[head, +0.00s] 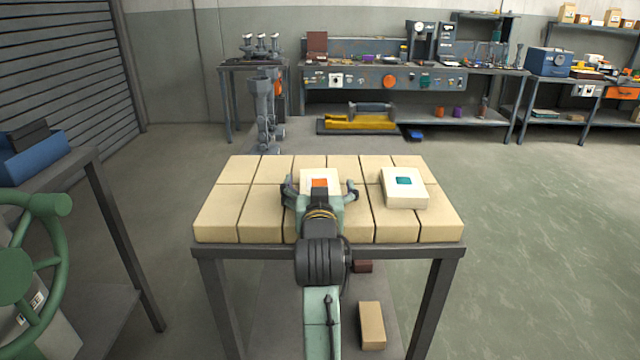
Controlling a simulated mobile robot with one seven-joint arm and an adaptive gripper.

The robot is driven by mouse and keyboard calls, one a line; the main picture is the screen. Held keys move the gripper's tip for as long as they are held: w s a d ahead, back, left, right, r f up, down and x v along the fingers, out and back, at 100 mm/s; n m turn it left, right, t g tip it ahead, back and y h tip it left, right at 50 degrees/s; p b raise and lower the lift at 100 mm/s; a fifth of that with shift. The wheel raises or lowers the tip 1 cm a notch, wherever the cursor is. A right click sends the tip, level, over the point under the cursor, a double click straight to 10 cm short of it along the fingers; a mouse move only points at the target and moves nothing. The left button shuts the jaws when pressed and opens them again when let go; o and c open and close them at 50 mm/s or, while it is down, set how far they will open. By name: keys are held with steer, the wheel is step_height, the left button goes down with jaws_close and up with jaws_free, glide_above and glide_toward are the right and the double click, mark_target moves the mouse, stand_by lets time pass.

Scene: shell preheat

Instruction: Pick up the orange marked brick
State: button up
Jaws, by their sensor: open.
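The orange marked brick (313,174) is a pale block with an orange square on top. It lies on the tan brick-topped table (235,210), near the middle. My gripper (319,187) is open, with one finger near the left side of the brick and the other near its right side. The gripper and wrist hide the near part of the brick. I cannot tell whether the fingers touch it or how high they are.
A similar pale brick with a teal mark (404,190) lies to the right on the same table. A loose tan brick (371,325) is below the table. A green handwheel (35,255) stands at the left. A workbench (385,78) lines the back. Floor at the right is clear.

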steer(key=shift+s, duration=0.15)
steer(key=shift+c, duration=0.8)
steer(key=c, duration=1.3)
